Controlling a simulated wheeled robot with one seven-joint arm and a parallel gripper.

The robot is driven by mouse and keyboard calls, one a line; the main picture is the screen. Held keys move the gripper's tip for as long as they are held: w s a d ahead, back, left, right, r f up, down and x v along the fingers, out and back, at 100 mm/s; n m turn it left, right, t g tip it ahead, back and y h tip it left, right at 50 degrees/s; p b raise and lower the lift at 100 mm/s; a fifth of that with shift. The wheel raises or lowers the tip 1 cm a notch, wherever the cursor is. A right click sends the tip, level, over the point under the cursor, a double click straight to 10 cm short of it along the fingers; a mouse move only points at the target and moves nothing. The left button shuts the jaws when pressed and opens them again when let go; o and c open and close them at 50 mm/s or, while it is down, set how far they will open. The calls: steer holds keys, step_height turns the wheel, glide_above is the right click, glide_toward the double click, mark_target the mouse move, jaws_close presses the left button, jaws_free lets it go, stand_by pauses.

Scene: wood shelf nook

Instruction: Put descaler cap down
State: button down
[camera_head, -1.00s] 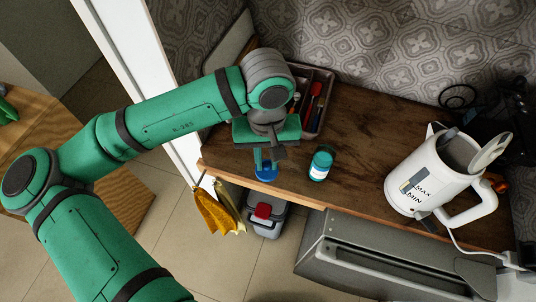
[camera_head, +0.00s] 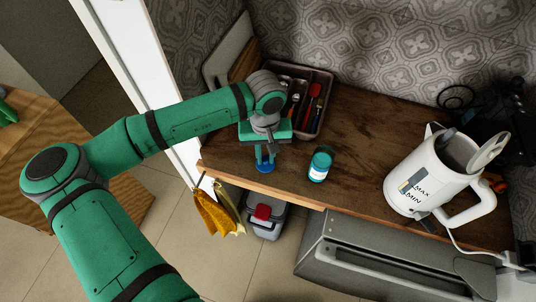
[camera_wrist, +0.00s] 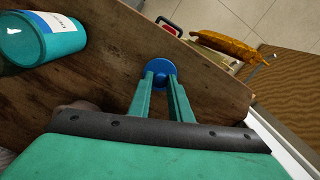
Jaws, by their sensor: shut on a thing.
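The descaler cap is a small round blue cap (camera_head: 265,167), low over the left front part of the wooden shelf top (camera_head: 350,137). My gripper (camera_head: 265,159) points down and is shut on the cap. In the wrist view the cap (camera_wrist: 161,74) sits between the two green fingertips (camera_wrist: 161,80). I cannot tell whether the cap touches the wood. A teal jar with a white label (camera_head: 320,166) stands to the right of my gripper; it also shows at the upper left of the wrist view (camera_wrist: 38,38).
A cutlery tray (camera_head: 325,107) stands behind my gripper. A white kettle (camera_head: 420,180) stands open at the right. Yellow cloths (camera_head: 217,213) hang at the shelf's left front edge, near a grey container with a red part (camera_head: 265,220) below. Wood between jar and kettle is clear.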

mark_target(266, 158)
steer(key=shift+d+f, duration=0.1)
steer(key=shift+f, duration=0.05)
steer(key=c, duration=1.6)
jaws_free()
steer(key=shift+w, duration=0.15)
step_height(266, 158, up, 12)
steer(key=shift+r, duration=0.2)
